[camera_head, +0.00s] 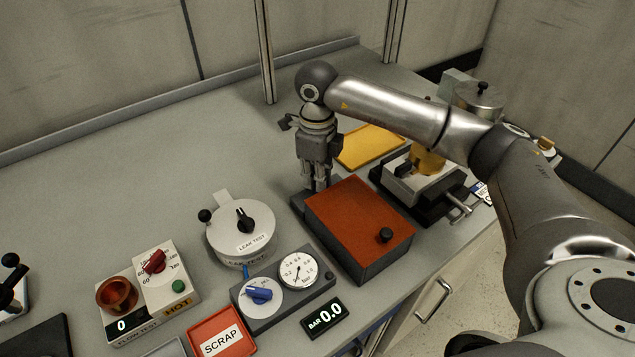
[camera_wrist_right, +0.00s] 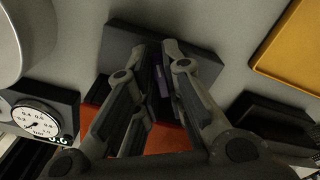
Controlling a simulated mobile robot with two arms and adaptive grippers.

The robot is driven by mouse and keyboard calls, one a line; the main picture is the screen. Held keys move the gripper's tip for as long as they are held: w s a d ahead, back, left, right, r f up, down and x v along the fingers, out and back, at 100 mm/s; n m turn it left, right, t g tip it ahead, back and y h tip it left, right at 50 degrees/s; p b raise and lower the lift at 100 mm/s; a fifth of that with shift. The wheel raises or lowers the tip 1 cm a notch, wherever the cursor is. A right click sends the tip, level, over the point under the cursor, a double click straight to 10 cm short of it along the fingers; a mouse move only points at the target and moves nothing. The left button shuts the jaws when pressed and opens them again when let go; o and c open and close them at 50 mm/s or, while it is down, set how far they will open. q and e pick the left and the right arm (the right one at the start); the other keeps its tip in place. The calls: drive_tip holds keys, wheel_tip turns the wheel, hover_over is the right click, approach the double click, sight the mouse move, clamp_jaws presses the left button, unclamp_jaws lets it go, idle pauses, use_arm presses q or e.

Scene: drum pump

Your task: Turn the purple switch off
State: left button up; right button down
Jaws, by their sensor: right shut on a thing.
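My right gripper (camera_head: 316,186) points down at the dark back end of the box with the orange-red top (camera_head: 350,222). In the right wrist view the fingers (camera_wrist_right: 163,72) are closed around a small purple part (camera_wrist_right: 161,82), which I take to be the purple switch. It sits over the grey base plate (camera_wrist_right: 122,40) at the back of the orange-red box (camera_wrist_right: 165,138). The fingers hide most of the switch, so I cannot tell its on or off position. In the head view the fingers and box hide the switch. My left gripper is not in view.
Left of the box stand a gauge unit with a blue knob (camera_head: 259,295), a white leak test drum (camera_head: 240,230) and a red scrap tray (camera_head: 220,335). A yellow tray (camera_head: 370,146) and a vise-like device (camera_head: 425,185) stand to the right. The back left table is clear.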

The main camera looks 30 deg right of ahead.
drive_tip(key=shift+r+n+b, duration=0.1)
drive_tip(key=shift+n+b, duration=0.6)
drive_tip(key=shift+n, duration=0.6)
drive_tip(key=c, duration=1.8)
unclamp_jaws()
drive_tip(key=shift+a, duration=0.1)
wheel_tip(320, 180, up, 12)
